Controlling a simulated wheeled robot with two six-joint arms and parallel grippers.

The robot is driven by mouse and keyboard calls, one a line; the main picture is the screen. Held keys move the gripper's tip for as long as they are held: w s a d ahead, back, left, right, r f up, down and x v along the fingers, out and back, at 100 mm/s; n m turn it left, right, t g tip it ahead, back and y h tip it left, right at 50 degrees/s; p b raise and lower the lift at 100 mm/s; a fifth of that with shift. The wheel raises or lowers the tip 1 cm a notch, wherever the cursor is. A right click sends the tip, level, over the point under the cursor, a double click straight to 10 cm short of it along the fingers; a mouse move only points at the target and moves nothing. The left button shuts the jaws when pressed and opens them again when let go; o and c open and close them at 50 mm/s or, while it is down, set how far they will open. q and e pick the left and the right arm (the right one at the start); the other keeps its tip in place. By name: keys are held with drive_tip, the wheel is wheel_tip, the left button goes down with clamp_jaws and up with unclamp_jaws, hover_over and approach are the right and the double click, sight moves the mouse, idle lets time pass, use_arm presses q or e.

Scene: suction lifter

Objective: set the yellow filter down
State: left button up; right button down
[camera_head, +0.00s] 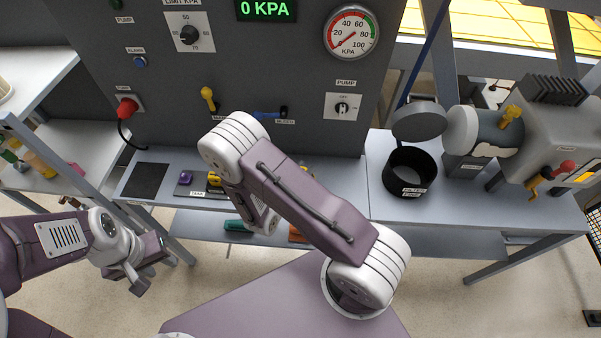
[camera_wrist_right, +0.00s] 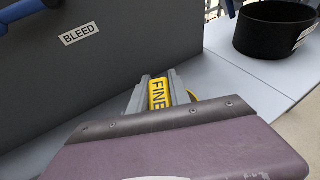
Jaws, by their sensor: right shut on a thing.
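The yellow filter (camera_wrist_right: 158,94), marked FINE, sits between the grey fingers of my right gripper (camera_wrist_right: 163,92) in the right wrist view. The gripper is shut on it, over the grey counter near the panel. I cannot tell whether the filter touches the counter. In the head view my right arm hides most of this gripper; a small yellow bit shows beside the arm. My left gripper (camera_head: 138,281) is low at the left, away from the counter; its finger opening is not clear.
A black round bin (camera_head: 406,173) with a filters label stands on the counter (camera_head: 455,205) to the right, beside a grey machine (camera_head: 560,130). The dark panel (camera_head: 260,75) rises behind. A yellow item (camera_head: 214,180) and a dark square pad (camera_head: 146,180) lie at left.

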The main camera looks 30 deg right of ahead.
drive_tip(key=shift+s+d, duration=0.25)
drive_tip(key=shift+d, duration=0.05)
drive_tip(key=c, duration=1.2)
unclamp_jaws()
drive_tip(key=shift+s+d, duration=0.2)
drive_tip(key=shift+d, duration=0.05)
drive_tip(key=shift+w+a, duration=0.25)
drive_tip(key=shift+a, duration=0.05)
drive_tip(key=shift+r, duration=0.15)
drive_tip(key=v, duration=1.2)
drive_tip(key=s+d+m+g+y, duration=0.4)
drive_tip(key=s+d+m+g, duration=0.1)
drive_tip(key=s+m+g, duration=0.7)
drive_tip(key=w+a+r+m+t+y, duration=0.3)
drive_tip(key=w+m+t+y, duration=0.2)
drive_tip(key=m, duration=0.8)
drive_tip(key=y, duration=0.2)
drive_tip(key=shift+w+a+m+y, duration=0.25)
drive_tip(key=shift+m+y, duration=0.05)
